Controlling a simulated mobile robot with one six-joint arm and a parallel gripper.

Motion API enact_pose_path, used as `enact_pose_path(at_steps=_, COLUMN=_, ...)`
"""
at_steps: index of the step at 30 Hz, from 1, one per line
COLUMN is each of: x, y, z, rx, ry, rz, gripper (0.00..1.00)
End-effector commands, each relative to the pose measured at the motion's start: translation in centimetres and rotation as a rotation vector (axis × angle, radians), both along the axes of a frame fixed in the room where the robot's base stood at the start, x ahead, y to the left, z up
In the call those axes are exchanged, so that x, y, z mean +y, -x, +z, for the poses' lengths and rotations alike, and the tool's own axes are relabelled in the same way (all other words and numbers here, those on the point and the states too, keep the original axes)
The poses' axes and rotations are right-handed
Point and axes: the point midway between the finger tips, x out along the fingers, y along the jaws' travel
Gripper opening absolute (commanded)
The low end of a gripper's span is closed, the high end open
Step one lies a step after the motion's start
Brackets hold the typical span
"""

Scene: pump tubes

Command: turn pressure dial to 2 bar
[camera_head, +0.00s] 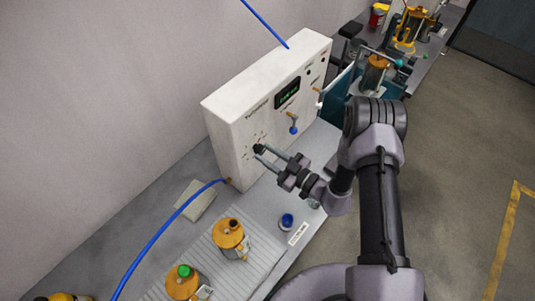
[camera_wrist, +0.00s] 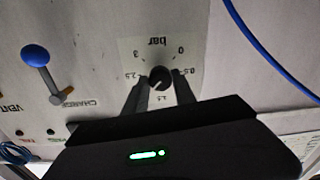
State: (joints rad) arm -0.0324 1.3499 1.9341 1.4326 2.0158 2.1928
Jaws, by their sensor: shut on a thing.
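The pressure dial (camera_wrist: 160,77) is a small round black knob on a pale scale plate (camera_wrist: 135,45) marked "bar", seen upside down in the wrist view. A pale mark on the knob seems to point down and left in that view, between 1.5 and 2.5. The fingers hide part of the scale, and the 2 cannot be read. My gripper (camera_wrist: 159,88) is shut on the knob, one finger on each side. In the head view the dial (camera_head: 259,148) sits low on the white box's front, between my fingertips (camera_head: 258,152).
The white box (camera_head: 228,118) has a green display (camera_head: 288,93) and a blue-knobbed lever (camera_head: 293,128) right of the dial. A blue hose (camera_head: 165,222) leaves its lower left. Orange pots (camera_head: 231,238) and a blue cup (camera_head: 287,220) stand on the bench in front.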

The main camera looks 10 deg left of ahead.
Motion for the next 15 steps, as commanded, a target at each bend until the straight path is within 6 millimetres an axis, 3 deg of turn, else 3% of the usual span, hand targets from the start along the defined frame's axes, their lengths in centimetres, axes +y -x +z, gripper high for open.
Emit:
enact_pose_path(at_steps=9, x=0.01, y=0.05, z=-0.06, rx=0.001, ry=0.001, rz=0.001, gripper=0.0)
enact_pose_path(at_steps=10, x=0.01, y=0.05, z=-0.06, rx=0.001, ry=0.001, rz=0.001, gripper=0.38)
enact_pose_path(at_steps=12, x=0.01, y=0.04, z=-0.05, rx=0.001, ry=0.001, rz=0.001, gripper=0.51)
enact_pose_path(at_steps=15, x=0.01, y=0.04, z=-0.04, rx=0.0, ry=0.0, rz=0.001, gripper=0.54)
